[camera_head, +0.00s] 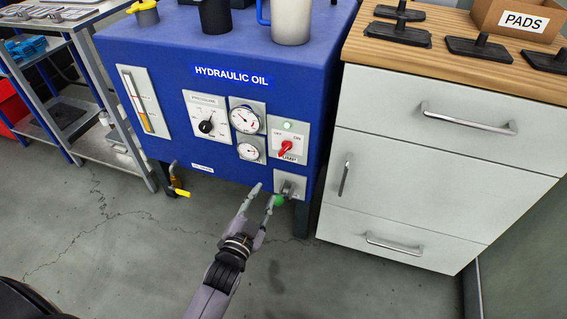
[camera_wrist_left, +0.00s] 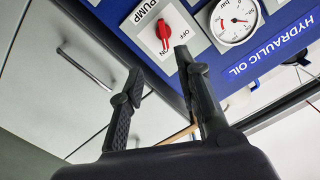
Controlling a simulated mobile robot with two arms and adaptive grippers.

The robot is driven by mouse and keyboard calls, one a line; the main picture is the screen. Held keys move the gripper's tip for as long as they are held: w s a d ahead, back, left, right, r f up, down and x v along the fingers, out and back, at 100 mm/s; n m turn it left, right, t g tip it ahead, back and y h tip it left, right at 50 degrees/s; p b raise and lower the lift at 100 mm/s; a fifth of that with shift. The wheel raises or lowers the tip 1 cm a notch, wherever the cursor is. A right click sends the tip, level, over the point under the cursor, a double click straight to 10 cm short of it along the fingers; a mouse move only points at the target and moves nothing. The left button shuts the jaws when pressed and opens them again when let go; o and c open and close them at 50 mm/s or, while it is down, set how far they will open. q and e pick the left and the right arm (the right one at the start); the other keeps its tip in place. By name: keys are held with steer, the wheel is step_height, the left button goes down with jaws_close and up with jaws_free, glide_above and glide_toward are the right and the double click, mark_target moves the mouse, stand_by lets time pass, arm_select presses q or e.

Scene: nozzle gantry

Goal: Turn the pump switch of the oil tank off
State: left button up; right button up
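The blue oil tank (camera_head: 330,60), labelled HYDRAULIC OIL, stands at the centre of the head view. Its pump switch (camera_head: 286,148) is a red knob on a pale plate low on the front right, turned toward the ON mark. The switch (camera_wrist_left: 163,30) also shows at the top of the left wrist view, beyond the fingertips. My left gripper (camera_head: 262,196) is open and empty, below the switch and apart from it in the head view. Its two spread fingers (camera_wrist_left: 158,59) show in the wrist view. My right gripper is not in view.
A pale green lamp (camera_head: 287,126) sits above the switch. Two gauges (camera_head: 246,119) and a pressure dial (camera_head: 206,126) are to its left. A metal fitting (camera_head: 290,185) is below. A drawer cabinet (camera_head: 430,150) stands right, a metal shelf (camera_head: 85,85) left. Floor in front is clear.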

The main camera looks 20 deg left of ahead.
arm_select(q)
steer(key=b, duration=0.2)
glide_toward(285, 151)
steer(key=w, duration=0.1)
steer(key=w+b, duration=0.1)
steer(key=w, duration=0.6)
steer(key=shift+w+f+b, duration=0.15)
steer(key=shift+w+b, duration=0.15)
steer(key=shift+b, duration=0.1)
steer(key=shift+w+d, duration=0.1)
steer(key=shift+w, duration=0.3)
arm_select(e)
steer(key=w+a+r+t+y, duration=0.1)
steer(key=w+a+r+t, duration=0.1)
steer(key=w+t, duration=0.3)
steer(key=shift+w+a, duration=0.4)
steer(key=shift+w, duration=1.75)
arm_select(q)
steer(key=shift+c, duration=0.3)
jaws_close()
